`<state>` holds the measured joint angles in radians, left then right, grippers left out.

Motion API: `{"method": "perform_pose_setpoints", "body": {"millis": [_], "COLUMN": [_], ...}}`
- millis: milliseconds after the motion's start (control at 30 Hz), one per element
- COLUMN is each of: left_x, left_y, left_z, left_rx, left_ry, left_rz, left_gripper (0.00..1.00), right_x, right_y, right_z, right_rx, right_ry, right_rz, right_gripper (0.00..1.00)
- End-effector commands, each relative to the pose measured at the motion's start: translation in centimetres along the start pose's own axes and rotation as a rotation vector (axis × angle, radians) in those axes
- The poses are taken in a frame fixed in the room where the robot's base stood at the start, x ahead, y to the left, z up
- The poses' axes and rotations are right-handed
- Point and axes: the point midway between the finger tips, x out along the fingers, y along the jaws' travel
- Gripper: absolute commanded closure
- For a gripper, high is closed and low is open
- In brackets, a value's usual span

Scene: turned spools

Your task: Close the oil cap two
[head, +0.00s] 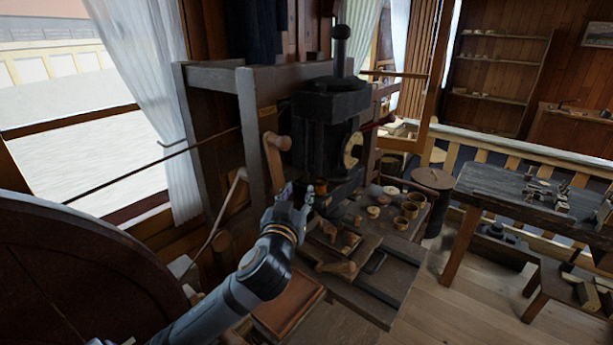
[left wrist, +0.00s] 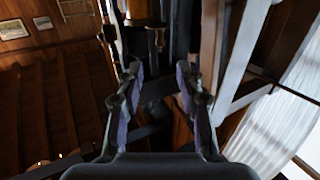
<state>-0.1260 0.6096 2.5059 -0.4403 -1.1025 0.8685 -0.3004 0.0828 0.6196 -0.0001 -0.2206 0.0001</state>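My left gripper (head: 291,194) is beside the front of the dark lathe headstock (head: 322,120). Its two fingers also show in the left wrist view (left wrist: 158,78), spread apart with nothing between them. A small brass-coloured cylindrical part (head: 320,186) sits low on the machine, just right of the fingertips. A brass-coloured part also shows at the top edge of the left wrist view (left wrist: 143,9), beyond the fingers and apart from them. I cannot tell for certain which part is oil cap two, or whether it is open. My right gripper is not in view.
A workbench with several small wooden cups (head: 409,210) is to the right. A big dark wheel (head: 75,275) fills the lower left. Another table (head: 520,205) stands farther right, with open floor between.

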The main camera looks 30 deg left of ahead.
Motion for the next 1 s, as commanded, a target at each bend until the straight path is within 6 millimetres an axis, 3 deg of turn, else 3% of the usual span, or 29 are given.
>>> {"method": "perform_pose_setpoints", "body": {"millis": [500,667,900,1000], "left_x": [9.0,10.2,10.3,10.3], "left_y": [0.0,0.0,0.0,0.0], "left_z": [-0.2,0.1,0.2,0.3], "left_rx": [-0.001,0.0,0.001,0.001], "left_ry": [-0.006,-0.006,-0.006,-0.006], "left_rz": [-0.002,0.0,0.0,0.0], "left_gripper": [0.63,0.63,0.63,0.74], "right_x": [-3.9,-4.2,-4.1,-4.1], "right_y": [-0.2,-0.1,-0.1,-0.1], "right_z": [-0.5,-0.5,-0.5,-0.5], "right_rx": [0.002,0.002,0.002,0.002], "right_ry": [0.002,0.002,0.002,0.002], "right_rz": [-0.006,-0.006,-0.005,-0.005], "right_gripper": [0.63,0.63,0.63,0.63]}}
